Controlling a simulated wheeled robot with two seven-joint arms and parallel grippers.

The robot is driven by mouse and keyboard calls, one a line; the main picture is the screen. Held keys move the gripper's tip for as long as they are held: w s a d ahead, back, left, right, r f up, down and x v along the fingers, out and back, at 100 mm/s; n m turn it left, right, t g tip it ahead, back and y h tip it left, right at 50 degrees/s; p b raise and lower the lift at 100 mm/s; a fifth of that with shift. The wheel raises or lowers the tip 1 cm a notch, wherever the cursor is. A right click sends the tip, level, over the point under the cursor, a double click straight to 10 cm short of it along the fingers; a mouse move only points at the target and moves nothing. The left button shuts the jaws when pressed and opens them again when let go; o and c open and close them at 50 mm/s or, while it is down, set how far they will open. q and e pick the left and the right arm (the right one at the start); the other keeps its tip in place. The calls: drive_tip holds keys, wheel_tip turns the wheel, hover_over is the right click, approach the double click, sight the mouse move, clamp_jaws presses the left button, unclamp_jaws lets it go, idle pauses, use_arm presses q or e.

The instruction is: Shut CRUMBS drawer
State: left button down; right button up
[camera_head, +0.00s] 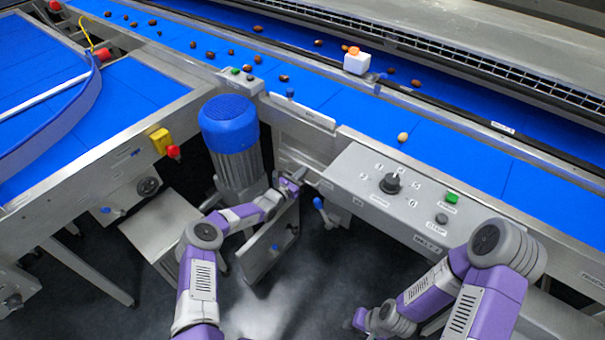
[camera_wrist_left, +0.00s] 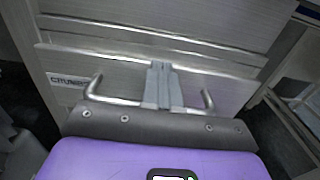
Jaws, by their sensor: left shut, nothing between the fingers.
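The CRUMBS drawer front (camera_wrist_left: 225,90) is a grey metal panel in the left wrist view, with a label (camera_wrist_left: 67,80) at its left. A bar handle (camera_wrist_left: 93,88) stands out from it; its middle is hidden by my gripper. My left gripper (camera_wrist_left: 161,68) is shut and empty, its fingers between the handle's two ends and close to the front. Contact and how far the drawer is out cannot be told. In the head view my left gripper (camera_head: 297,175) is under the belt's edge. My right gripper (camera_head: 358,318) is low at the bottom, fingers unclear.
A blue-topped motor (camera_head: 229,125) stands left of my left gripper. A grey control box (camera_head: 350,180) with a dial is to its right, and a blue-tipped lever (camera_head: 318,203) hangs nearby.

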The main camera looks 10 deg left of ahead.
use_arm(q)
drive_tip(key=shift+w+d+r, duration=0.1)
drive_tip(key=shift+w+r, duration=0.05)
drive_tip(key=shift+r, duration=0.3)
drive_tip(key=shift+s+f+p, duration=0.1)
drive_tip(key=shift+s+p, duration=0.15)
drive_tip(key=shift+p, duration=0.4)
drive_tip(key=p+v, duration=0.5)
drive_tip(key=v, duration=0.9)
drive_tip(key=shift+f+p, duration=0.3)
drive_tip(key=shift+f, duration=0.05)
